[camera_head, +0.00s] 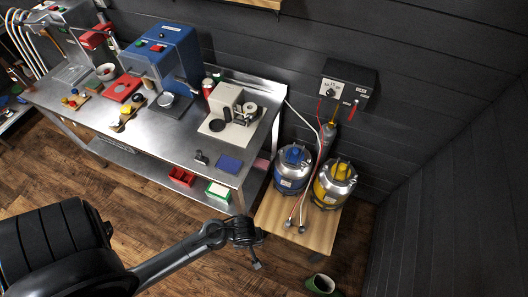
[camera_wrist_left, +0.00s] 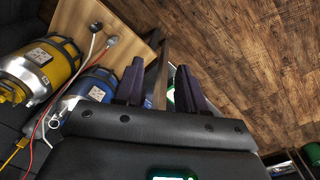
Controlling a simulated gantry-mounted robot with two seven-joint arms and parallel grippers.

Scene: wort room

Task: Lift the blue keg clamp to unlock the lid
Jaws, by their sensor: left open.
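The blue keg (camera_head: 290,181) stands on a low wooden stand, with its blue clamp (camera_head: 294,154) on top of the metal lid. The clamp appears to lie down over the lid; its exact position is too small to tell. My left gripper (camera_head: 256,264) hangs open and empty in front of the stand, to the lower left of the blue keg and apart from it. In the left wrist view my two dark fingers (camera_wrist_left: 160,76) are spread, with the blue keg (camera_wrist_left: 93,87) partly hidden behind the left one. The right gripper is in neither view.
The yellow keg (camera_head: 332,187) stands right of the blue one. Hoses run from the wall box (camera_head: 348,82) past both kegs to the wooden stand (camera_head: 318,237). The steel bench (camera_head: 160,132) stands to the left. A green container (camera_head: 320,284) is on the floor.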

